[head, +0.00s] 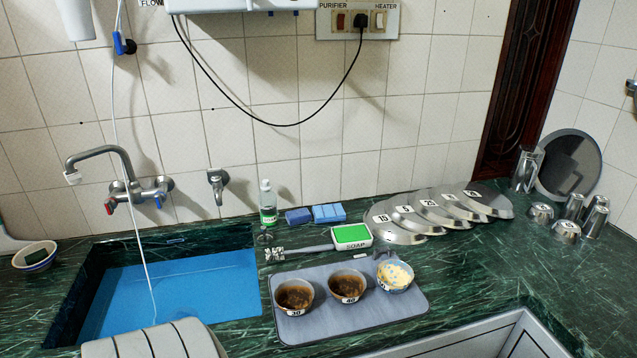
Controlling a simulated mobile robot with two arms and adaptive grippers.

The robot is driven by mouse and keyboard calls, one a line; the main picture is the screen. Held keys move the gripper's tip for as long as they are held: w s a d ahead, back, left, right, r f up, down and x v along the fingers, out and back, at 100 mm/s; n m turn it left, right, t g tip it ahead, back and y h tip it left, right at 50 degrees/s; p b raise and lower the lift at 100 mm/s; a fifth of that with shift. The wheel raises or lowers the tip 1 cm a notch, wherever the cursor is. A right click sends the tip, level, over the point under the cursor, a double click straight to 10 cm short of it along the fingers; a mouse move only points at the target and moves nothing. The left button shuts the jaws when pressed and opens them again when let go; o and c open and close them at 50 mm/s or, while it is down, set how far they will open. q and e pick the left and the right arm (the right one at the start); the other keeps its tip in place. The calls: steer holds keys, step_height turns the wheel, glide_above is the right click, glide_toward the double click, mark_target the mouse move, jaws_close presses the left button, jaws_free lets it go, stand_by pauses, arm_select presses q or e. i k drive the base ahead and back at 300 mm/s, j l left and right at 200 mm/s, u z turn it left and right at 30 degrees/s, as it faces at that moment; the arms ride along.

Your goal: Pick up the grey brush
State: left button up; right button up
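The grey brush (307,249) lies flat on the dark green marble counter in the head view, behind the grey tray and to the right of the sink. Its bristled head is at the left end and its handle runs right toward the soap dish. I cannot tell whether the handle touches the dish. Neither of my grippers is in view.
A green soap in a white dish (351,237) is right of the brush. A clear bottle (267,204) and blue sponges (328,214) stand behind. A grey tray (345,325) with three bowls lies in front. The blue-bottomed sink (195,285) is left; lids (396,228) lie right.

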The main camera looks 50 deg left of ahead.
mark_target(280, 252)
steer(key=l+u, duration=0.1)
steer(key=u, duration=1.75)
